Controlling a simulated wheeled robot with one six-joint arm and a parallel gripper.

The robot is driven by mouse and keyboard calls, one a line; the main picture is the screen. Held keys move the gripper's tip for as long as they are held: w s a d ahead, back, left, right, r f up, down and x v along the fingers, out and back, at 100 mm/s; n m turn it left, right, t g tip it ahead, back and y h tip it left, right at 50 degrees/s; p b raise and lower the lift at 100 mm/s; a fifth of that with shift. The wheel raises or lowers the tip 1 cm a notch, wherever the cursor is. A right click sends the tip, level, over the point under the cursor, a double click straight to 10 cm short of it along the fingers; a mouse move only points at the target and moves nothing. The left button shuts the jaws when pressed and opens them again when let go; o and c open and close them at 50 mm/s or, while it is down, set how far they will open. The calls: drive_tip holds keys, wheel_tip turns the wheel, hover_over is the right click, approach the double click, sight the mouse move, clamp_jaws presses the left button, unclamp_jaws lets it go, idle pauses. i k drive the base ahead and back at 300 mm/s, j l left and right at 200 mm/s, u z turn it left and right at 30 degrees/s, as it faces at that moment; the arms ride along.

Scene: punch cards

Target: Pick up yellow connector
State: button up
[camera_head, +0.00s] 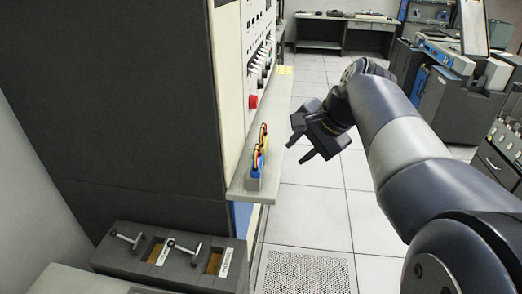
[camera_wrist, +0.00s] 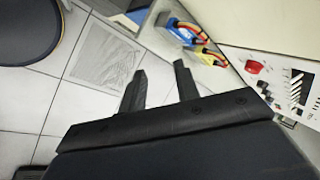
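A yellow connector (camera_head: 264,145) with red and dark wires sits on the narrow grey shelf (camera_head: 240,192) of the tall cabinet, just behind a blue connector (camera_head: 255,170). In the wrist view the yellow connector (camera_wrist: 210,58) is at the upper right, beyond the fingertips, with the blue connector (camera_wrist: 183,30) to its left. My gripper (camera_head: 304,139) is to the right of the shelf, over the floor and apart from both connectors. In the wrist view its two fingers (camera_wrist: 159,71) stand apart with nothing between them.
A red knob (camera_head: 253,101) and a row of switches are on the cabinet panel above the shelf. Yellow cards (camera_head: 284,70) lie at the shelf's far end. The tiled floor right of the shelf is clear.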

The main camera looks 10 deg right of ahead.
sight(261, 141)
drive_tip(key=i+l+u, duration=0.25)
drive_tip(key=l+u, duration=0.2)
drive_tip(key=l, duration=0.25)
drive_tip(key=i+l+u, duration=0.1)
drive_tip(key=l+u, duration=0.15)
drive_tip(key=l, duration=0.15)
drive_tip(key=l+u, duration=0.2)
drive_tip(key=l, duration=0.15)
drive_tip(key=i+l+u, duration=0.25)
